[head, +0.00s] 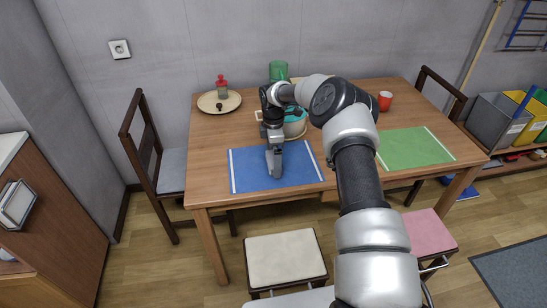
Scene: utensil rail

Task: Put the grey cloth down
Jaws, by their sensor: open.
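My gripper (274,172) points down over the blue mat (247,178) with white end stripes, at the front left of the wooden table. Its jaws are open; the fingers are small and seen from behind, so the gap between them is hard to make out. I cannot make out a grey cloth as a separate thing. The grey shape at the gripper's end looks like the gripper itself, and any cloth there is hidden or too small to tell.
On the table (215,150) stand a plate (207,104) with a red-topped item, a teal pot (294,128) just behind my gripper, a green container (278,70), a red cup (385,100) and a green mat (415,148). Chairs and stools (285,258) surround it.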

